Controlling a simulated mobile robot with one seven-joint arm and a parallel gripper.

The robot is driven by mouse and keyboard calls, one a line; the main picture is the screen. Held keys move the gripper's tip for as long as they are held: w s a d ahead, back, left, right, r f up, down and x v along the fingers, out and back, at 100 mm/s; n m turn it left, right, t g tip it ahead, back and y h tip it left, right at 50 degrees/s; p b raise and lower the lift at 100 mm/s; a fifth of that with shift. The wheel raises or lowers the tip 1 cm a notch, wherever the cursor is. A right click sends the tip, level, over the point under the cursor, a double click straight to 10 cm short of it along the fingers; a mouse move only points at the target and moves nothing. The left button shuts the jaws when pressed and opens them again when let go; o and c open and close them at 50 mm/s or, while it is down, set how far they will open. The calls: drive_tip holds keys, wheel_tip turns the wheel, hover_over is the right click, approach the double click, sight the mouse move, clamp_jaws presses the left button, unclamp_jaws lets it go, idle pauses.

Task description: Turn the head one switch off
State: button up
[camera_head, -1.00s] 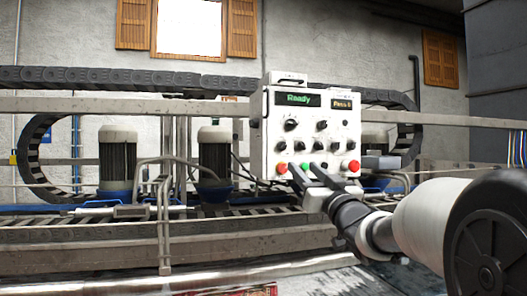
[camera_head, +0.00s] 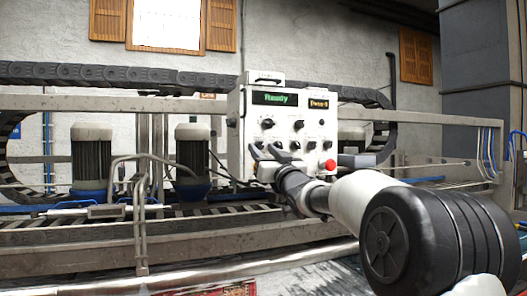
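A white control box (camera_head: 234,140) stands at the picture's centre, with a green "Ready" display (camera_head: 275,98) and a smaller yellow display (camera_head: 318,104). My gripper (camera_head: 265,151) is in front of the lower left of the face. Its two dark fingers are apart, with nothing seen held. It hides the lower left controls; contact is unclear.
A red button (camera_head: 330,165) sits at the box's lower right. Metal rails (camera_head: 60,103) and a black cable chain (camera_head: 140,77) run across the machine behind. Two motors, one at far left (camera_head: 91,160) and one nearer (camera_head: 193,155), stand left of the box.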

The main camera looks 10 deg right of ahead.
clamp_jaws()
drive_tip(key=shift+n+y, duration=0.4)
drive_tip(key=shift+n, duration=0.2)
drive_tip(key=n+y+p, duration=0.1)
drive_tip(key=n, duration=0.1)
drive_tip(key=n+g+y+p, duration=0.1)
drive_tip(key=n, duration=0.1)
drive_tip(key=shift+d+r, duration=0.2)
drive_tip(key=n+p, duration=0.1)
drive_tip(key=n, duration=0.1)
drive_tip(key=n+g+y+p, duration=0.1)
drive_tip(key=n, duration=0.1)
drive_tip(key=n+g+y+p, duration=0.1)
drive_tip(key=n, duration=0.1)
drive_tip(key=shift+w+d+r+p, duration=0.1)
drive_tip(key=shift+d+r+p, duration=0.15)
drive_tip(key=shift+p, duration=0.1)
drive_tip(key=shift+d+r+n+g+p, duration=0.1)
drive_tip(key=shift+n+g+p, duration=0.55)
drive_tip(key=shift+n+p, duration=0.55)
drive_tip(key=shift+a+r+n+g+p, duration=0.1)
drive_tip(key=shift+n+g+p, duration=0.6)
drive_tip(key=shift+n, duration=0.9)
drive_tip(key=shift+d+n+g+p, duration=0.1)
drive_tip(key=shift+n+g+p, duration=0.45)
drive_tip(key=shift+n+p, duration=0.7)
drive_tip(key=shift+n, duration=0.35)
